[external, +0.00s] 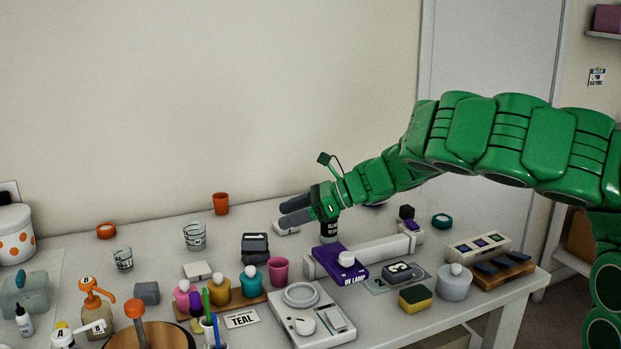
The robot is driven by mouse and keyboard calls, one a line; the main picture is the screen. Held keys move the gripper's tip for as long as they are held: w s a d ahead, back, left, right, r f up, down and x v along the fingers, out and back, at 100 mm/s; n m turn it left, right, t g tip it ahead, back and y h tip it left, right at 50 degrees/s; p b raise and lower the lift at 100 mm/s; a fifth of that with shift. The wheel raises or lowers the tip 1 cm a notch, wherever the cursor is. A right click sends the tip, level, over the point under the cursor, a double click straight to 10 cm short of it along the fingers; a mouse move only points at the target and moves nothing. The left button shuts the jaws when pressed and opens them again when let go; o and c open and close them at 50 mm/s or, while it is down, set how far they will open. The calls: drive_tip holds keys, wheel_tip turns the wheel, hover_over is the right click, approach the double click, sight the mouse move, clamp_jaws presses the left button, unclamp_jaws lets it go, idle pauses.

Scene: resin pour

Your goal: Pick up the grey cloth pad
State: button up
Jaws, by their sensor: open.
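My gripper (283,211) reaches in from the right, its two dark fingers pointing left above the back of the table. The fingers are apart with nothing visible between them. A pale, flat-sided object (286,229) shows just below the fingers, partly hidden by them; I cannot tell whether they touch. I cannot tell for certain which thing is the grey cloth pad. A small plain grey block (147,293) at the front left is one grey candidate, well away from my gripper. A dark grey stack (255,247) stands left of and below the fingers.
A dark bottle (329,230) stands close under my wrist. A purple UV lamp (341,262), a white scale (312,315), a pink cup (279,271) and several small bottles crowd the front. The back left, around an orange cup (221,203), is fairly clear.

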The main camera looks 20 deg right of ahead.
sight(151, 285)
drive_tip(key=shift+s+a+r+n+g, duration=0.3)
drive_tip(key=shift+a+r+n+g, duration=1.05)
drive_tip(key=shift+a, duration=4.8)
drive_tip(key=shift+s+a+r+n+g, duration=0.35)
drive_tip(key=shift+a+n+g, duration=1.9)
drive_tip(key=shift+a, duration=3.9)
drive_tip(key=shift+m+g+y, duration=0.3)
drive_tip(key=shift+y, duration=0.1)
wheel_tip(151, 285, down, 10)
drive_tip(key=shift+w+r, duration=0.1)
drive_tip(key=shift+r, duration=0.15)
drive_tip(key=shift+x, duration=3.85)
drive_tip(key=shift+w+a+r, duration=0.1)
drive_tip(key=shift+w, duration=0.05)
drive_tip(key=c, duration=0.9)
